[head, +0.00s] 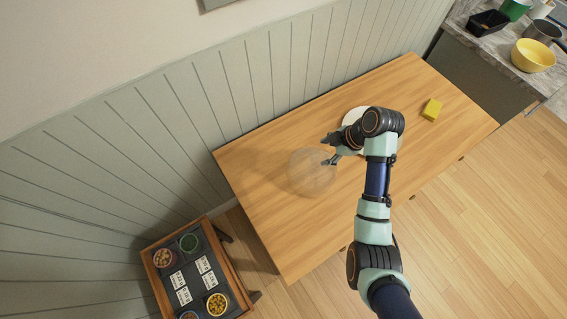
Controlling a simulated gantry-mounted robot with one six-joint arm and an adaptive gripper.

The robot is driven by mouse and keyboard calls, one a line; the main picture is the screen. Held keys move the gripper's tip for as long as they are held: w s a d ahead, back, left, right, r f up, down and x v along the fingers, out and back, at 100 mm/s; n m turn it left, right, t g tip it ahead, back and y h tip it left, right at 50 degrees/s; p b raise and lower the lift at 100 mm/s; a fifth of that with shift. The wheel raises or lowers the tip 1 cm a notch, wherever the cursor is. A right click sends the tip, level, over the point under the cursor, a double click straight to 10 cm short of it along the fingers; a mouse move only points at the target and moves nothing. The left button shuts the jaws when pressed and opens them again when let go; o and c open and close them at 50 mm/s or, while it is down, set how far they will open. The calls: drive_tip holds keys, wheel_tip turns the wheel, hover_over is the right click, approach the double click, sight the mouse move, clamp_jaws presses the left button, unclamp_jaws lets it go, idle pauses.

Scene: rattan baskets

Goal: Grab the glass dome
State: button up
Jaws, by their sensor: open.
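The glass dome (308,174) is a clear, rounded, see-through shape on the wooden table (262,200), left of the table's middle. My gripper (328,151) is open at the dome's upper right edge, with its fingers pointing left. From this one view I cannot tell whether a finger touches the glass or is above it. A white round plate (352,117) lies on the table behind my wrist and is partly hidden by it.
A yellow block (432,109) lies at the right of the table. A low tray (235,285) with several small bowls and cards stands at the lower left. A counter with a yellow bowl (533,56) is at the upper right. A panelled wall (180,110) runs along the table's back edge.

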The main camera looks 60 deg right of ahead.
sight(316, 155)
drive_tip(key=shift+w+d+f, duration=0.1)
drive_tip(key=shift+d+f, duration=0.1)
drive_tip(key=shift+f, duration=0.25)
drive_tip(key=shift+w+d+f, duration=0.1)
drive_tip(key=shift+d+f, duration=0.05)
drive_tip(key=shift+f, duration=0.3)
drive_tip(key=x, duration=0.6)
drive_tip(key=shift+w+a+r, duration=0.1)
drive_tip(key=shift+w, duration=0.1)
clamp_jaws()
drive_tip(key=shift+r, duration=0.15)
